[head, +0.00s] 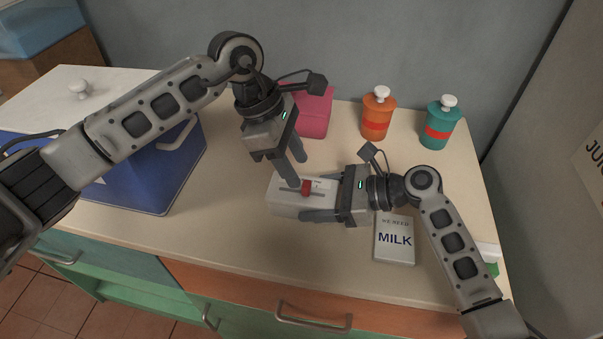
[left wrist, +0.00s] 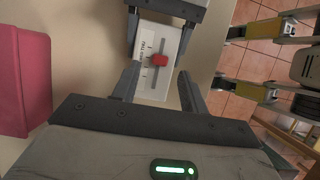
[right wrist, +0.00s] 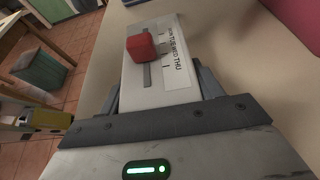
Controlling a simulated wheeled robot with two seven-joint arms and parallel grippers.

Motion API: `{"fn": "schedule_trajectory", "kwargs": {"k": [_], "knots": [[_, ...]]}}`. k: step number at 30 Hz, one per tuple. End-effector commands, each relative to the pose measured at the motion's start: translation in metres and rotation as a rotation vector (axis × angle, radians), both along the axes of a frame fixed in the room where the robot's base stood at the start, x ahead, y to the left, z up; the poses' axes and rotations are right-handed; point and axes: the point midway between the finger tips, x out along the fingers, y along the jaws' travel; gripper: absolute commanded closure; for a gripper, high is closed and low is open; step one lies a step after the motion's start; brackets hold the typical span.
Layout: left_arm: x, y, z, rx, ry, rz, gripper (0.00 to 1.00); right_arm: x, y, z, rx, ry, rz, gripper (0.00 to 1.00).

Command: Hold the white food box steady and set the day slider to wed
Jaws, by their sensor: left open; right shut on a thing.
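The white food box (head: 285,201) lies on the counter, with a red slider knob (head: 306,187) in a dark slot on its top. Day labels run beside the slot; the right wrist view shows TUE, WED and THU (right wrist: 182,55). The knob (right wrist: 141,47) hides its base there, so I cannot tell its exact day. My right gripper (head: 313,198) is shut on the box's right end, a finger along each long side. My left gripper (head: 303,171) is open above the box, pointing down. In the left wrist view the knob (left wrist: 160,60) shows between its fingertips, contact unclear.
A pink container (head: 312,112) stands behind the box. Orange (head: 377,118) and teal (head: 440,125) canisters stand at the back right. A MILK card (head: 395,240) lies near my right gripper. A blue bin (head: 150,185) fills the left. The front counter strip is clear.

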Motion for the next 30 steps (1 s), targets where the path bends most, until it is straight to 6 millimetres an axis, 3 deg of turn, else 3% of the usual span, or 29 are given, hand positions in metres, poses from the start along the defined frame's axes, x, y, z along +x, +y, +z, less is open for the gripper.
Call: {"fn": "schedule_trajectory", "kwargs": {"k": [3, 10, 15, 26, 27, 29, 30], "knots": [[0.003, 0.011, 0.026, 0.001, -0.005, 0.002, 0.56, 0.0, 0.0, 0.0, 0.0, 0.0, 0.0, 0.61], [0.005, 0.025, 0.061, 0.0, -0.003, 0.001, 0.56, 0.0, 0.0, 0.0, 0.0, 0.0, 0.0, 0.61], [0.006, 0.028, 0.07, 0.0, 0.0, 0.0, 0.56, 0.0, 0.0, 0.0, 0.0, 0.0, 0.0, 0.61], [0.005, 0.029, 0.071, 0.0, 0.0, 0.0, 0.56, 0.0, 0.0, 0.0, 0.0, 0.0, 0.0, 0.61], [0.005, 0.029, 0.071, 0.0, 0.001, 0.0, 0.56, 0.0, 0.0, 0.0, 0.0, 0.0, 0.0, 0.26], [0.005, 0.029, 0.071, 0.0, 0.001, 0.0, 0.56, 0.0, 0.0, 0.0, 0.0, 0.0, 0.0, 0.1], [0.005, 0.029, 0.071, 0.0, 0.001, 0.0, 0.56, 0.0, 0.0, 0.0, 0.0, 0.0, 0.0, 0.09]]}}
